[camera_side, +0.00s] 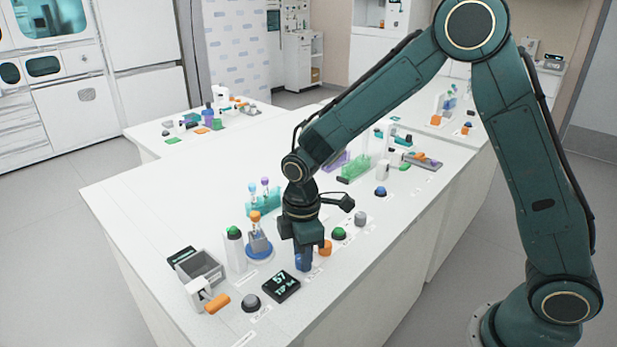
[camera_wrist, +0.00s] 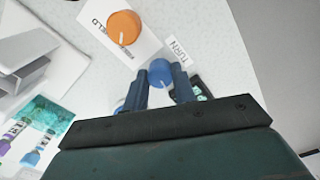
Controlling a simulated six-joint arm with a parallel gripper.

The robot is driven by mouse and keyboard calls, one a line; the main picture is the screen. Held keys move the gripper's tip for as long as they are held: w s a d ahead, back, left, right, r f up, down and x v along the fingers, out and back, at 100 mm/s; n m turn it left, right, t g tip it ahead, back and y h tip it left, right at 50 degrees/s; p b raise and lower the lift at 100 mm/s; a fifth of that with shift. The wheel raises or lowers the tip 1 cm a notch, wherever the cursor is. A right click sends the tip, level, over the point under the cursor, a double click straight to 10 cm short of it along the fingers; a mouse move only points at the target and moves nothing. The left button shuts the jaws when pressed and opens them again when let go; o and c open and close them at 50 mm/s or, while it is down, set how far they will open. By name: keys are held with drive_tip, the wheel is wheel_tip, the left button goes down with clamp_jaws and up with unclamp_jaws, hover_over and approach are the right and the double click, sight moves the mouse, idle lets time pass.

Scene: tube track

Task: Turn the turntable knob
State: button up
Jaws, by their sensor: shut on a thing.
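The blue turntable knob (camera_wrist: 160,71) sits between the two fingers of my gripper (camera_wrist: 160,80) in the wrist view, beside a label reading TURN (camera_wrist: 178,51). A white mark shows on its top. My gripper points straight down and is shut on this knob. In the side view my gripper (camera_side: 302,247) stands at the front of the bench, and the lower part of the blue knob (camera_side: 303,264) shows under it. The blue turntable (camera_side: 259,252) is just left of my gripper and carries a grey holder (camera_side: 258,241) with an orange-capped tube (camera_side: 255,217).
An orange knob (camera_side: 326,248) stands close to the right of my gripper. A black display (camera_side: 281,286) lies in front of it. A white post with a green top (camera_side: 235,249) and a teal tube rack (camera_side: 263,201) stand left and behind. A green button (camera_side: 339,233) is farther right.

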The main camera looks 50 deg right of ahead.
idle(0.3)
drive_tip(key=o, duration=0.7)
drive_tip(key=shift+r, duration=0.15)
drive_tip(key=shift+r, duration=6.85)
